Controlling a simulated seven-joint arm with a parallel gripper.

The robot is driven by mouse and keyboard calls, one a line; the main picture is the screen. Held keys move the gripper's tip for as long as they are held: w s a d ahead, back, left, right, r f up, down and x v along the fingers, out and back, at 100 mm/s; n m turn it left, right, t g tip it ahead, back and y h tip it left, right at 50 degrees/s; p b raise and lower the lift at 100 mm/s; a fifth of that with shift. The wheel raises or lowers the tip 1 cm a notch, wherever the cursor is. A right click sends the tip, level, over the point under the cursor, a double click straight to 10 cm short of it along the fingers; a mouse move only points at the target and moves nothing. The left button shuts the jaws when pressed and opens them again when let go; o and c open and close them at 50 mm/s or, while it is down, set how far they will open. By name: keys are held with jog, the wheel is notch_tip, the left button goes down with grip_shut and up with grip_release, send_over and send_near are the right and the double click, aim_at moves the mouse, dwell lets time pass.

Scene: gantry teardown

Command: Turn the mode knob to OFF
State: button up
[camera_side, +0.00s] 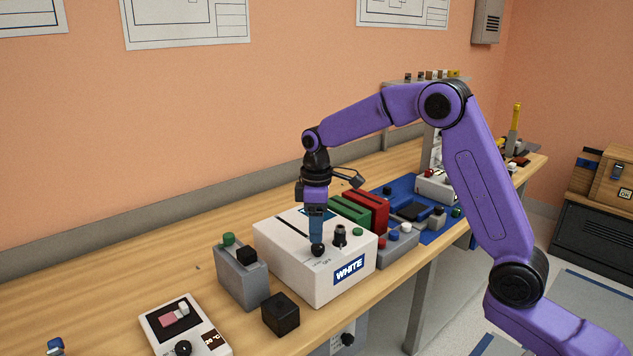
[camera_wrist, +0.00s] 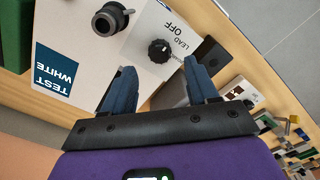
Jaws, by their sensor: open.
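The mode knob (camera_side: 317,250) is a small black ridged knob on top of the white box (camera_side: 283,259). In the wrist view the knob (camera_wrist: 159,50) sits beside the printed words LEAD and OFF; I cannot tell clearly which mark its pointer faces. My gripper (camera_side: 316,238) points down over the knob from above. In the wrist view my gripper's (camera_wrist: 159,68) two blue fingers are apart, with the knob between and just past their tips and no visible contact.
A black post (camera_side: 340,236) stands on the box close to the knob. A grey box with a green button (camera_side: 242,272) and a black block (camera_side: 281,314) are at its left and front. Green and red blocks (camera_side: 365,209) stand behind.

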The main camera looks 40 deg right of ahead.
notch_tip(320, 180, up, 13)
dwell(0.3)
jog(key=shift+f, duration=0.1)
jog(key=s+a+f+n, duration=0.1)
jog(key=s+a+f, duration=0.15)
jog(key=s, duration=0.65)
jog(key=s+a+f+n, duration=0.15)
jog(key=s+a, duration=0.25)
jog(key=s, duration=0.5)
jog(key=s+d+f, duration=0.3)
jog(key=s, duration=0.6)
jog(key=s+d+f, duration=0.3)
jog(key=s+f, duration=0.1)
jog(key=s, duration=0.6)
jog(key=shift+s+f+n, duration=0.2)
jog(key=shift+f+n, duration=0.05)
jog(key=shift+n, duration=0.2)
